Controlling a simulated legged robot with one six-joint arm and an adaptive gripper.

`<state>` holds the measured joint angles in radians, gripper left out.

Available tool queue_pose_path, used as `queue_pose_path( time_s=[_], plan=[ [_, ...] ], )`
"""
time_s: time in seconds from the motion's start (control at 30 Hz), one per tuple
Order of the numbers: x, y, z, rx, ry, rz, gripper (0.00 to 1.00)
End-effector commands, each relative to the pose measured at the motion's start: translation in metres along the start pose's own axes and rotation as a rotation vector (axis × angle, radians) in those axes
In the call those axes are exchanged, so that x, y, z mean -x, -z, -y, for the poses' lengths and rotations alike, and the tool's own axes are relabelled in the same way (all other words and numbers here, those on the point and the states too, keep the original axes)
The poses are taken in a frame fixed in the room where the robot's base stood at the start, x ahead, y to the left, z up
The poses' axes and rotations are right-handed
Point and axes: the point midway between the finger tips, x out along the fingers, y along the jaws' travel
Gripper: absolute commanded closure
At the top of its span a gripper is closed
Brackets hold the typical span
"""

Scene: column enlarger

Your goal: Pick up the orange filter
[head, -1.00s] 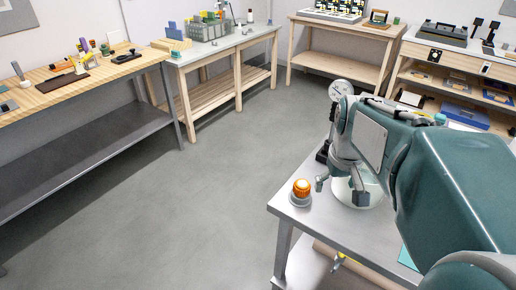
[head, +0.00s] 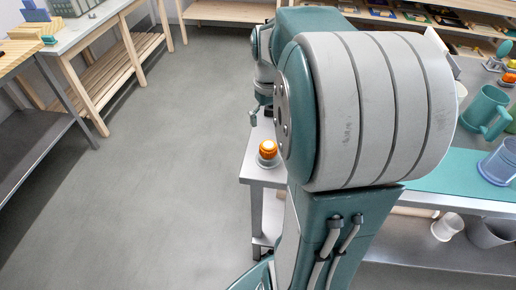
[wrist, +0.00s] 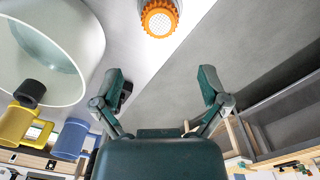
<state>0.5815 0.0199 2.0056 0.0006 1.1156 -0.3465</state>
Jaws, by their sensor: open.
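The orange filter (head: 267,148) has a ribbed orange top and sits upright in a pale grey ring base near the left corner of the grey metal bench (head: 262,176). In the wrist view the filter (wrist: 159,18) is at the top edge, partly cut off, beyond my fingertips. My gripper (wrist: 163,84) is open, its two fingers wide apart with nothing between them. In the head view only a little of my gripper (head: 255,116) shows, just behind the filter; my arm hides the rest.
A large pale bowl-like vessel (wrist: 85,45) stands left of the filter in the wrist view, with a yellow mug (wrist: 20,125) and a blue mug (wrist: 71,138). In the head view a teal mug (head: 486,108) and a clear blue jug (head: 500,162) stand right of my arm. Floor left is clear.

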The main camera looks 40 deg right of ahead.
Motion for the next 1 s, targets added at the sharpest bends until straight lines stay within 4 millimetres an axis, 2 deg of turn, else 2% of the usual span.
queue_pose_path(
  time_s=[0.13,0.33,0.57,0.8,1.0],
  plan=[
    [-0.012,0.0,-0.002,-0.001,0.003,0.004,0.06],
    [-0.044,-0.001,0.0,-0.001,0.001,0.004,0.06],
    [-0.063,-0.003,0.002,-0.001,0.0,0.003,0.06],
    [-0.099,-0.01,0.005,-0.001,0.001,0.005,0.06],
    [-0.109,-0.009,0.005,-0.001,0.0,0.001,0.06]
  ],
)
